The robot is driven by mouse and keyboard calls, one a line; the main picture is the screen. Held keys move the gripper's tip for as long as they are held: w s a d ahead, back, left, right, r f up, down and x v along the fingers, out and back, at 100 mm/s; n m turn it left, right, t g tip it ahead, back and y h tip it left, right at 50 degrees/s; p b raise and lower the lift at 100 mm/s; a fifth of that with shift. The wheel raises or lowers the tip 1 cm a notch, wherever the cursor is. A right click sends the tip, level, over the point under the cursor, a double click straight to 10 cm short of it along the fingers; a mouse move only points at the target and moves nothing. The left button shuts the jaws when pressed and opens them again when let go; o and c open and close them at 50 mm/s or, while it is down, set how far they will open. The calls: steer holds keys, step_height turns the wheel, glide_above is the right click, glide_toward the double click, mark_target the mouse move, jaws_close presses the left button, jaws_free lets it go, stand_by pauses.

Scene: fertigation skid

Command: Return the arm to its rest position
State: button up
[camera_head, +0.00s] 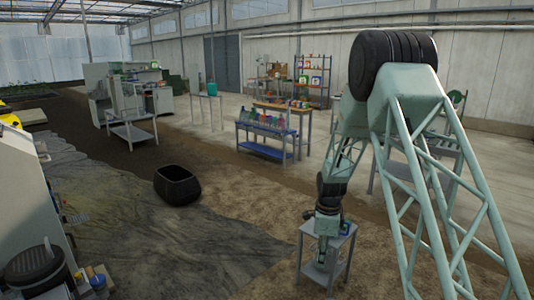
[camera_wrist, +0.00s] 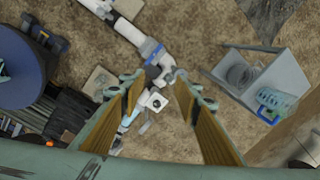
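My gripper (camera_wrist: 156,82) shows from above in the wrist view. Its two fingers with tan pads stand apart, and I see nothing held between them. Past the fingertips, a white pipe with a blue fitting (camera_wrist: 150,50) lies lower down, apart from the fingers as far as I can tell. In the head view my arm reaches out on the right and bends down. My gripper (camera_head: 321,255) hangs pointing down at a small grey stand (camera_head: 341,266). The fingertips are too small there to tell whether they touch anything.
In the wrist view a grey box-like stand (camera_wrist: 285,72) with a blue-handled clear jug (camera_wrist: 272,104) is at right, a blue round drum (camera_wrist: 18,75) at left. A black tub (camera_head: 177,186) sits on open floor. A blue bench with bottles (camera_head: 264,131) stands farther back.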

steer(key=s+r+n, duration=0.3)
steer(key=s+r, duration=0.5)
steer(key=r, duration=0.3)
steer(key=s+r+n+t, duration=0.1)
steer(key=s+r+n, duration=0.3)
steer(key=s+r, duration=0.5)
steer(key=s+r+n, duration=0.3)
steer(key=s+r, duration=0.3)
steer(key=r, duration=0.7)
steer(key=s+r+n, duration=0.2)
steer(key=s+n, duration=0.1)
steer(key=s, duration=0.8)
steer(key=s+r+n+t, duration=0.1)
steer(key=s+r+n, duration=0.2)
steer(key=s, duration=0.8)
steer(key=s+r+n+t, duration=0.1)
steer(key=s+r+n, duration=0.2)
steer(key=s, duration=0.8)
steer(key=shift+s+r+n, duration=0.15)
steer(key=shift+s+n, duration=0.25)
steer(key=shift+n, duration=0.3)
